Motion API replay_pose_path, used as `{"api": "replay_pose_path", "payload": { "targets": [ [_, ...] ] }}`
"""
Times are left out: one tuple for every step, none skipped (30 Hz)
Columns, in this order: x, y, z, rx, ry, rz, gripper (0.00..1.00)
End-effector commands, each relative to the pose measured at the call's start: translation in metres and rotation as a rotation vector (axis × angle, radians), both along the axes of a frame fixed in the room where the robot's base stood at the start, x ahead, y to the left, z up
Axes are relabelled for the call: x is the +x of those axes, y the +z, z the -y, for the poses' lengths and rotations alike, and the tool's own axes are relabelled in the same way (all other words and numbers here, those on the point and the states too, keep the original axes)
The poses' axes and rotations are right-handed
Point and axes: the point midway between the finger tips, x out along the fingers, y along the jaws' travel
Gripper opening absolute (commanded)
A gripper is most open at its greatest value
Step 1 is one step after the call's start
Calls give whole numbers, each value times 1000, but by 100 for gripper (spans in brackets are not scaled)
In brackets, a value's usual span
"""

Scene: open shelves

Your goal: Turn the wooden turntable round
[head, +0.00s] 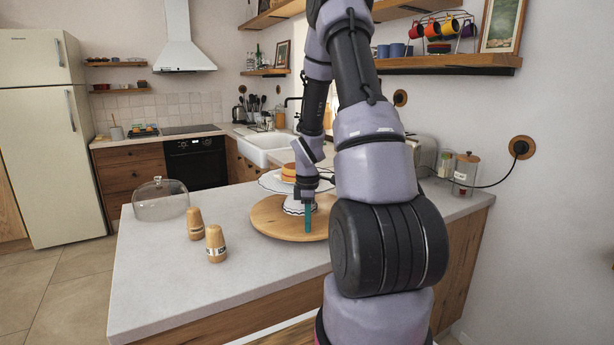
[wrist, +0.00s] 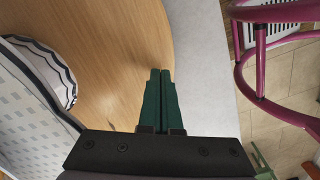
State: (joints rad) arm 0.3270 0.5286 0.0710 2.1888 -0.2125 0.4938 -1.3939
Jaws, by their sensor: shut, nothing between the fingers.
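The round wooden turntable (head: 268,222) lies on the counter. A white cake stand (head: 270,183) with a cake (head: 289,172) stands on it, partly hidden behind my arm. My gripper (head: 308,230) points down over the near part of the turntable, its teal fingers shut and empty. In the wrist view the closed fingertips (wrist: 159,72) show over the turntable's wood (wrist: 110,40), close to its curved rim. The stand's scalloped white base (wrist: 50,62) is at the left. I cannot tell whether the fingertips touch the wood.
Two wooden shakers (head: 205,238) and a glass dome (head: 160,200) stand left of the turntable on the counter (head: 165,285). Glass jars (head: 465,172) stand at the back right. A magenta-framed seat (wrist: 265,60) stands beyond the counter edge. The front left counter is clear.

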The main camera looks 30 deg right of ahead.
Motion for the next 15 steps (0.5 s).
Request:
{"api": "replay_pose_path", "payload": {
  "targets": [
    [0,-2,0,0,0,-1,0],
    [0,-2,0,0,0,-1,0],
    [0,-3,0,0,0,-1,0],
    [0,-4,0,0,0,-1,0],
    [0,-5,0,0,-1,-1,0],
    [0,-6,0,0,-1,-1,0],
    [0,-7,0,0,-1,-1,0],
    [0,-7,0,0,-1,-1,0],
    [0,-8,0,0,-1,-1,0],
    [0,-9,0,0,-1,0,0],
    [0,-9,0,0,-1,0,0],
    [0,-9,0,0,-1,0,0],
    [0,-9,0,0,-1,0,0],
    [0,-9,1,0,-1,0,0],
    [-1,-9,1,0,-1,0,0]
  ]
}}
